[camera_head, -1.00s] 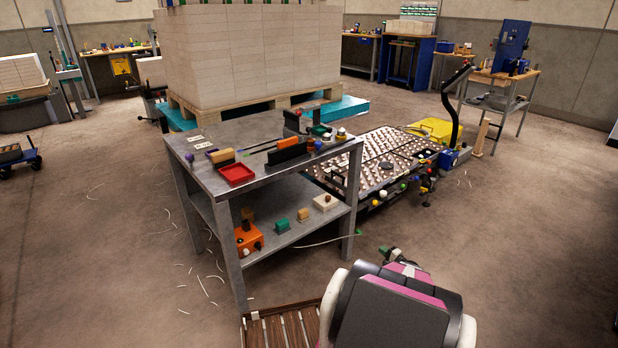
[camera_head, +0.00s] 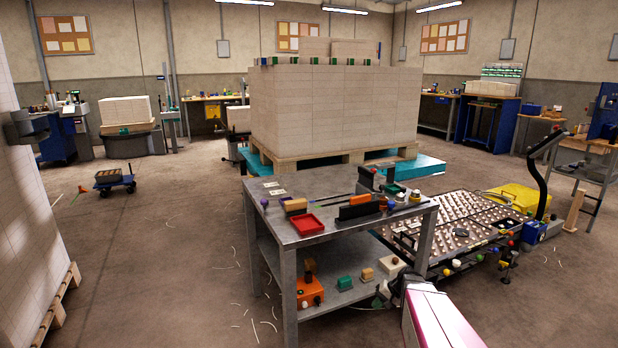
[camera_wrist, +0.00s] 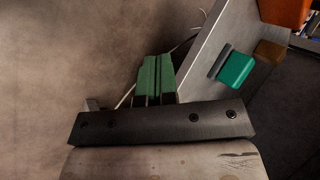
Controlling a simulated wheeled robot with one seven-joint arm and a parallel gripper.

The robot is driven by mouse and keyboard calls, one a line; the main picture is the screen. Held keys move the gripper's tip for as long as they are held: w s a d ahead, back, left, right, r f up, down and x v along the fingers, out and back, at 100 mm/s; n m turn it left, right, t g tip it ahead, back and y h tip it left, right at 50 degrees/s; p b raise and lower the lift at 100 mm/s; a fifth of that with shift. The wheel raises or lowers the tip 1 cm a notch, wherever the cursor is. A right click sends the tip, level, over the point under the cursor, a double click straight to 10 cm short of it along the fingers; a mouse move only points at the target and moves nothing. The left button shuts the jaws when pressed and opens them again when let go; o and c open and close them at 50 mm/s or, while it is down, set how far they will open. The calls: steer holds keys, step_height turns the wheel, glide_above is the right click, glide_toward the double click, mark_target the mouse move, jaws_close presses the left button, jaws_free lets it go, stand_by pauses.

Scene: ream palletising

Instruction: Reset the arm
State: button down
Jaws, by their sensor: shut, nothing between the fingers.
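My gripper (camera_head: 382,294) is low at the right side of the grey metal table (camera_head: 335,238) in the head view, with my pink and white arm behind it. In the wrist view its green fingers (camera_wrist: 153,76) are together with nothing between them. They point at bare floor beside the table's lower shelf (camera_wrist: 208,70). A green block (camera_wrist: 237,68) on that shelf is to their right and apart from them.
A large stack of white reams (camera_head: 335,110) stands on a wooden pallet (camera_head: 335,158) behind the table. Another stack (camera_head: 28,220) rises at the left edge. A pallet jack handle (camera_head: 546,175) is on the right. Floor left of the table is open.

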steer(key=s+a+r+n+h, duration=0.1)
steer(key=s+a+r+h, duration=0.2)
steer(key=s+r, duration=0.3)
steer(key=s+a+r+n+g+h, duration=0.1)
steer(key=s+a+r+n+h, duration=0.1)
steer(key=s+a+r+h, duration=0.2)
steer(key=s+a+r, duration=0.1)
steer(key=s+r, duration=0.2)
steer(key=shift+s+r+n, duration=0.15)
steer(key=shift+r+n, duration=0.05)
steer(key=shift+n, duration=0.1)
